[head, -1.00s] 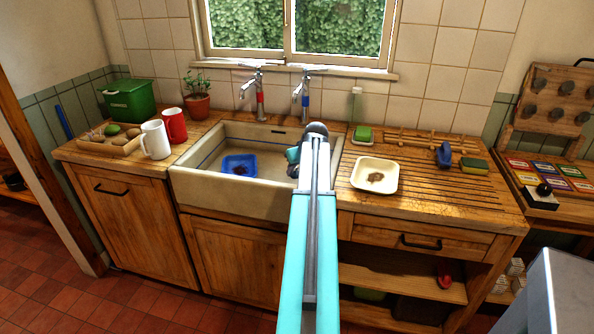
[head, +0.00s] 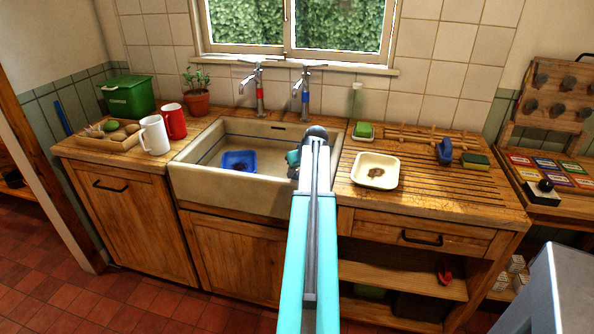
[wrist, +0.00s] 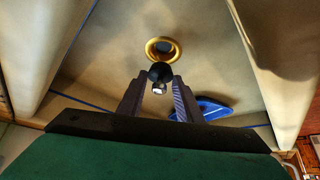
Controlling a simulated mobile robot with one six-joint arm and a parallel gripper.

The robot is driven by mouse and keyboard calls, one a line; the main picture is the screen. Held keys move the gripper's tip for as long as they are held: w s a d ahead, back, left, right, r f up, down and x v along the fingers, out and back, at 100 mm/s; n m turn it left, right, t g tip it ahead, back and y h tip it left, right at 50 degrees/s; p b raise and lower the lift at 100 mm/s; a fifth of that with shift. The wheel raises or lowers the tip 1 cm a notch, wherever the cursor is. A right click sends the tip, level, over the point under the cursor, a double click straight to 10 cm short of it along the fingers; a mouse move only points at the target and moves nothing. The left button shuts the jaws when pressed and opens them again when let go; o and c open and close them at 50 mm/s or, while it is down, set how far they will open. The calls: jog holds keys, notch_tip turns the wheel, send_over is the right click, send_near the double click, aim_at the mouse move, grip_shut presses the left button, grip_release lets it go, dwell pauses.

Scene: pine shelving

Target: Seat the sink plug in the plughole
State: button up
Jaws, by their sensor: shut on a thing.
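The sink plug (wrist: 160,73) is a small black round thing with a pale fitting, held between the two fingers of my gripper (wrist: 158,86) in the wrist view. The plughole (wrist: 151,56) is a brass ring with a dark centre in the pale sink floor. In that picture the plug overlaps the ring's near edge; the gap between them is hard to judge. In the head view my gripper (head: 293,158) reaches into the right side of the sink (head: 225,192). My arm hides the plug and plughole there.
A blue tub (head: 239,161) lies in the sink to the left and also shows in the wrist view (wrist: 212,106). Two taps (head: 259,88) stand behind the sink. Mugs (head: 155,136) stand to its left, a cream dish (head: 390,178) to its right. Sink walls rise around my gripper.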

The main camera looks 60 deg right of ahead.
aim_at(296, 177)
jog(key=shift+f+b, duration=0.55)
jog(key=shift+f, duration=0.9)
jog(key=shift+w+f, duration=0.1)
jog(key=shift+f, duration=0.2)
dwell(1.2)
